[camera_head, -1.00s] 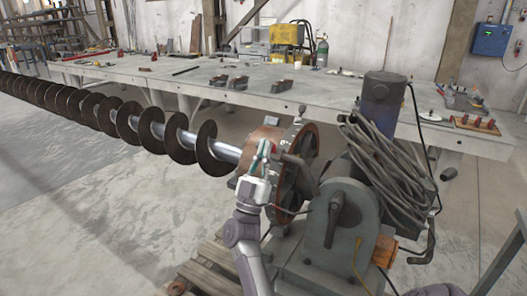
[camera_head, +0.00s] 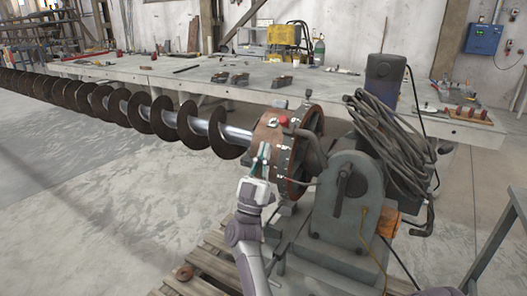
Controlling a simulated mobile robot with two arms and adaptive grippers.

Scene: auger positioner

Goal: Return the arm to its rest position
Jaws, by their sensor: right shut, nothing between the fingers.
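My right gripper (camera_head: 261,160) is on a grey-and-white arm that rises from the bottom centre. Its dark fingers are shut and empty. They point up in front of the brown rim of the positioner's round chuck (camera_head: 270,135); I cannot tell whether they touch it. A red knob (camera_head: 283,120) shows on top of the chuck. The long auger (camera_head: 165,118) runs from the chuck to the far left. The grey positioner (camera_head: 347,212) stands to the right of my gripper. My left gripper is not in view.
A wooden pallet (camera_head: 217,262) lies under the positioner, with a small brown ring (camera_head: 184,272) on it. A coiled cable bundle (camera_head: 391,140) hangs on the positioner. A long grey workbench (camera_head: 330,84) stands behind. Open concrete floor (camera_head: 100,215) lies to the left.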

